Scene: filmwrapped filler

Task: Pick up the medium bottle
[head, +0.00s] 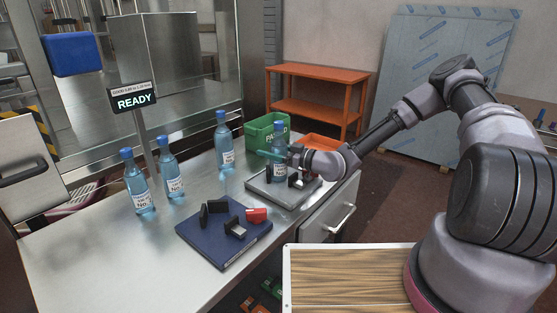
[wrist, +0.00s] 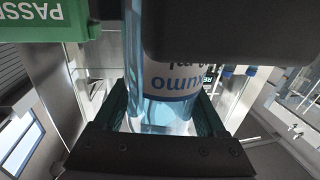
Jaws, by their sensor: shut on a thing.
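A clear blue bottle with a blue cap and white label (head: 280,139) is upright at the grey platform on the right of the steel table. My gripper (head: 276,157) is shut on it from the side. In the wrist view the bottle (wrist: 165,80) stands between my two dark green fingers, its label upside down in that picture. Three similar bottles stand on the table: one farther back (head: 226,157) and two at the left (head: 139,190) (head: 171,178). Whether the held bottle's base touches the platform is hidden by my gripper.
The grey platform (head: 262,189) carries small dark parts. A green PASSED bin (head: 262,137) is just behind the held bottle, with an orange bin (head: 322,143) beside it. A blue board (head: 205,250) with black blocks and a red block lies in front. The table's front left is clear.

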